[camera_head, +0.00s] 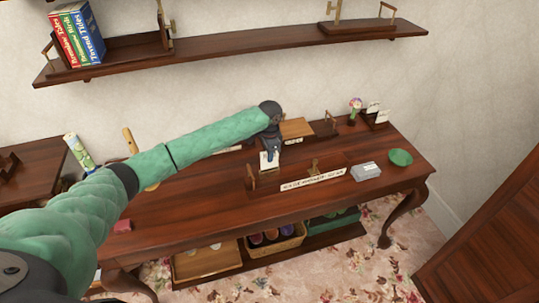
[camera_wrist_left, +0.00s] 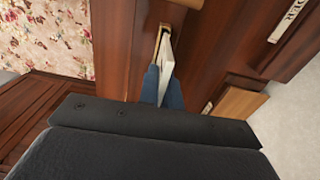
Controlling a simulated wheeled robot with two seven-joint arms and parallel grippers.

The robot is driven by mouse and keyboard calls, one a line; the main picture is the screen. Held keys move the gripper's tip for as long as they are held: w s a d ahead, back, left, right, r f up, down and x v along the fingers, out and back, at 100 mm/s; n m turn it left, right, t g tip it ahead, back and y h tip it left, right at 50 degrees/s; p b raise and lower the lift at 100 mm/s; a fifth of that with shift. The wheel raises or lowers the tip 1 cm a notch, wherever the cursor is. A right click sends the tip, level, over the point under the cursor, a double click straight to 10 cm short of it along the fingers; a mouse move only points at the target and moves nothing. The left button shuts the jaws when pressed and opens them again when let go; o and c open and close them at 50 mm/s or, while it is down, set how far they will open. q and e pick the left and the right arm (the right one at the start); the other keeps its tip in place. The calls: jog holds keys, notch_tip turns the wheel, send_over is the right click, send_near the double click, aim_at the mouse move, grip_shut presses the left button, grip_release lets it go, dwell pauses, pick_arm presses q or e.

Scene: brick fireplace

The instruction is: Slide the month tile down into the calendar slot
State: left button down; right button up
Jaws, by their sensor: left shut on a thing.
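My left gripper (camera_head: 270,152) hangs over the middle of the desk, shut on a small pale tile (camera_head: 269,161) held on edge below the fingers. In the left wrist view, the blue fingertips (camera_wrist_left: 164,88) pinch this tile (camera_wrist_left: 165,65). Its far end is close to a brass-coloured fitting (camera_wrist_left: 166,38) in dark wood; I cannot tell whether it touches or has entered a slot. In the head view, a long lettered strip (camera_head: 313,181) lies along the front of a dark wooden stand with a brass piece (camera_head: 315,166). My right gripper is out of view.
A light wooden block (camera_head: 297,128) stands behind the gripper. A grey box (camera_head: 366,171) and a green dish (camera_head: 400,157) are at the right on the desk (camera_head: 215,210). A wall shelf (camera_head: 240,42) runs above. The desk's front left is mostly clear.

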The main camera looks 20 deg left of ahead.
aim_at(269, 168)
pick_arm(q)
jog(key=shift+f+b, duration=0.45)
jog(key=shift+f, duration=1.85)
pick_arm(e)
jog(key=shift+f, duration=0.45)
pick_arm(q)
jog(key=c, duration=1.5)
grip_release()
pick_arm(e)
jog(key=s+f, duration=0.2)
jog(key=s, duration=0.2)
pick_arm(q)
notch_tip(269, 168, up, 6)
jog(key=b, duration=0.3)
jog(key=shift+r, duration=0.9)
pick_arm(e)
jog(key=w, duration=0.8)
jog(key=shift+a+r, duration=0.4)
